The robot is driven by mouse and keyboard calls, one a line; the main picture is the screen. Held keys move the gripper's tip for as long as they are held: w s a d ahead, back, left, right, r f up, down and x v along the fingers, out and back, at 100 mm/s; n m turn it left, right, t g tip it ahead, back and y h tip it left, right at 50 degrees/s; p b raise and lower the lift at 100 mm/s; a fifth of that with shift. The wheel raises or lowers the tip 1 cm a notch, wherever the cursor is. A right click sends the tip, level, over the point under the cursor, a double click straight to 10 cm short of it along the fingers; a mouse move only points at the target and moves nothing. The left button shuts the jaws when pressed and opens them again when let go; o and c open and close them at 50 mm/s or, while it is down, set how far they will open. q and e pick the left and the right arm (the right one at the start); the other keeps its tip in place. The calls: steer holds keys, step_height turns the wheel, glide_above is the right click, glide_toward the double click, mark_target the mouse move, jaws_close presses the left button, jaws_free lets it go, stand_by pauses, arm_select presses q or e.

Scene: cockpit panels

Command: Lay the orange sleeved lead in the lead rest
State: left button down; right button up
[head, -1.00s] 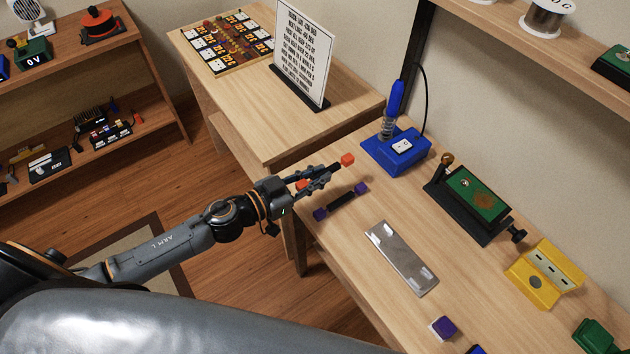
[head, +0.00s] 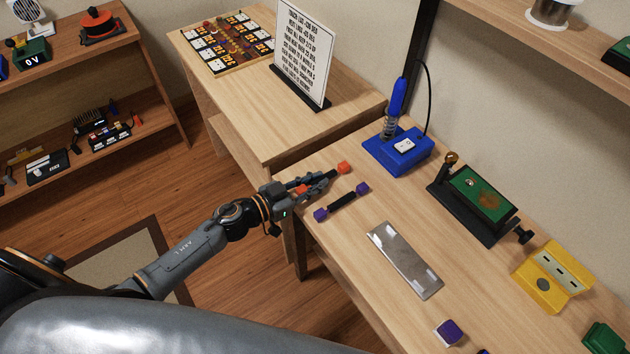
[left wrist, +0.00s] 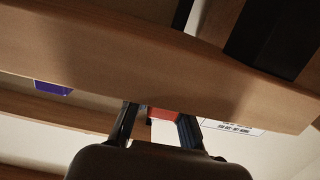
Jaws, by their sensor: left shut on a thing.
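The orange sleeved lead (head: 344,167) is a short dark bar with orange ends. My left gripper (head: 325,179) is shut on it near the front left edge of the workbench, beside a similar lead with purple ends (head: 341,203). Whether the orange lead touches the bench is unclear. In the left wrist view, an orange part of the lead (left wrist: 163,115) shows between the fingers (left wrist: 157,127). A flat grey metal tray (head: 405,260) lies on the bench to the right; I cannot tell whether it is the lead rest. My right gripper is not in view.
A blue soldering iron stand (head: 397,150) is behind the lead. A green board in a black holder (head: 478,200), a yellow block (head: 552,278) and a purple-and-white block (head: 447,332) stand to the right. Bare bench surrounds the metal tray.

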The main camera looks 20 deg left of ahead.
arm_select(q)
steer(key=shift+f, duration=0.25)
steer(key=c, duration=1.3)
jaws_free()
steer(key=shift+r, duration=0.1)
